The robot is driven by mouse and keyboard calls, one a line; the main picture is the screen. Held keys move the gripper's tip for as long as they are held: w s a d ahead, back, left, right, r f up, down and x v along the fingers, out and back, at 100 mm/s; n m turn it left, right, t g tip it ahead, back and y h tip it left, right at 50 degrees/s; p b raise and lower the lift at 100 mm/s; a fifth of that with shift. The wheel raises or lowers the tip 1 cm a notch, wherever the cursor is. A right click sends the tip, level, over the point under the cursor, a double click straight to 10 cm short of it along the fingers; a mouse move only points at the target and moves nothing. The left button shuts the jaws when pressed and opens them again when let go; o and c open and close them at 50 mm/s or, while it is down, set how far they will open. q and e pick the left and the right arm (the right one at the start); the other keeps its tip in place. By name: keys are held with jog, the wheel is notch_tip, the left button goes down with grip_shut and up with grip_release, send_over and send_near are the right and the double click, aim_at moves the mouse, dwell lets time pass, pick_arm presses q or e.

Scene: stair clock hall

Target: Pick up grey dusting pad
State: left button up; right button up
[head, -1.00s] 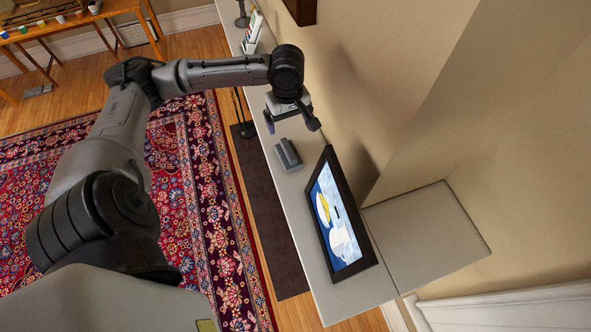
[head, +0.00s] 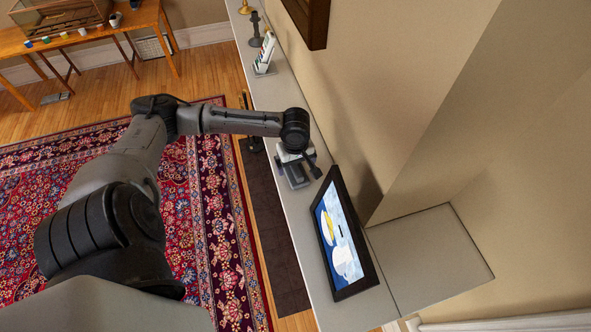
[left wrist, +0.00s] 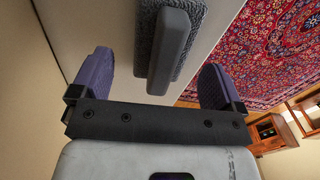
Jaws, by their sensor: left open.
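The grey dusting pad (head: 296,174) lies on the long pale shelf (head: 283,90), partly hidden beneath my left gripper in the head view. In the left wrist view the grey dusting pad (left wrist: 170,47) shows its smooth raised grip on a fuzzy darker base. My left gripper (head: 297,165) is above the pad and pointing down at it. In the left wrist view its two purple fingers (left wrist: 157,82) are apart, one on each side of the pad's near end, with nothing held. My right gripper is not in view.
A rack of cards (head: 265,53) and a dark candlestick (head: 255,28) stand farther along. A wall rises along the shelf's right. A patterned rug (head: 205,215) covers the floor at left.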

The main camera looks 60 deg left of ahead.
aim_at(295, 169)
pick_arm(q)
jog(key=shift+s+f, duration=0.1)
jog(key=shift+f, duration=1.45)
jog(key=shift+c, duration=0.2)
jog(key=c, duration=1)
jog(key=shift+r+b, duration=0.6)
jog(key=shift+r, duration=4.45)
jog(key=o, duration=0.4)
jog(key=shift+c, duration=1.4)
